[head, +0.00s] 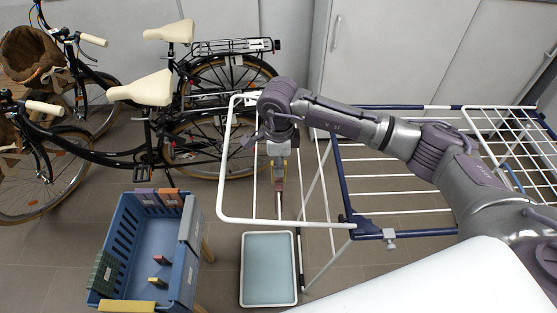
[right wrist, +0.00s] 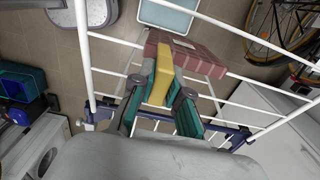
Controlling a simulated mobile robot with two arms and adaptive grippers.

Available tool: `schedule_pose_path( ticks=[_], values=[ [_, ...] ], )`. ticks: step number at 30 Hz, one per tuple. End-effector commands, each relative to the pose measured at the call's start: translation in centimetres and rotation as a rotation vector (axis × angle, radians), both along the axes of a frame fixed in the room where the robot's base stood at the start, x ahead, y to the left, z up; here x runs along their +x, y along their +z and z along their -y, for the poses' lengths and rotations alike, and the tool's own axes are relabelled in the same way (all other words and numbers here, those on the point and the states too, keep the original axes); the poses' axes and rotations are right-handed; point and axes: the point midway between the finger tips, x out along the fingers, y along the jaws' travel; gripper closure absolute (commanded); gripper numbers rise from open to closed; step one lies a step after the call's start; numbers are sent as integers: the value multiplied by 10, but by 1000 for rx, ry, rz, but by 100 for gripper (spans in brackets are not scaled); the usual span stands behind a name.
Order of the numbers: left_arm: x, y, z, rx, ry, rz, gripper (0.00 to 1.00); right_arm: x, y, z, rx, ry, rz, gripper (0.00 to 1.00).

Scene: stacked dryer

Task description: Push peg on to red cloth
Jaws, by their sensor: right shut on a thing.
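A yellow peg (right wrist: 160,82) is held between the fingers of my right gripper (right wrist: 158,98), which is shut on it. In the right wrist view the peg's far end overlaps the red cloth (right wrist: 203,60), which hangs over a white wire of the drying rack. I cannot tell whether the peg grips the cloth or only lies against it. In the head view my right gripper (head: 279,160) points down over the rack's left wing, with a small part of the red cloth (head: 279,184) below it. My left gripper is not in view.
The white drying rack (head: 222,180) spreads to the right under my arm. A blue crate (head: 135,245) at the lower left holds small pegs and has coloured cloths on its rim. A pale blue tray (head: 268,268) lies below the rack. Bicycles (head: 148,90) stand behind left.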

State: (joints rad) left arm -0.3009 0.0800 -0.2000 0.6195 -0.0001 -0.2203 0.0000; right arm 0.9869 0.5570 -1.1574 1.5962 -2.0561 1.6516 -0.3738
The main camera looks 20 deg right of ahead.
Motion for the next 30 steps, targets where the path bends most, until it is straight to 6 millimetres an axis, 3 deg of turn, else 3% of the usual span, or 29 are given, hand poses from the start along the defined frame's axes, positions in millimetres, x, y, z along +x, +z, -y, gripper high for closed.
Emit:
schedule_pose_path(
  ticks=[18,30],
  values=[
    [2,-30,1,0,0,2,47,1,-46,0,0,1,1,98],
    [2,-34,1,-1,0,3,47,1,-50,0,0,0,1,98]
  ],
)
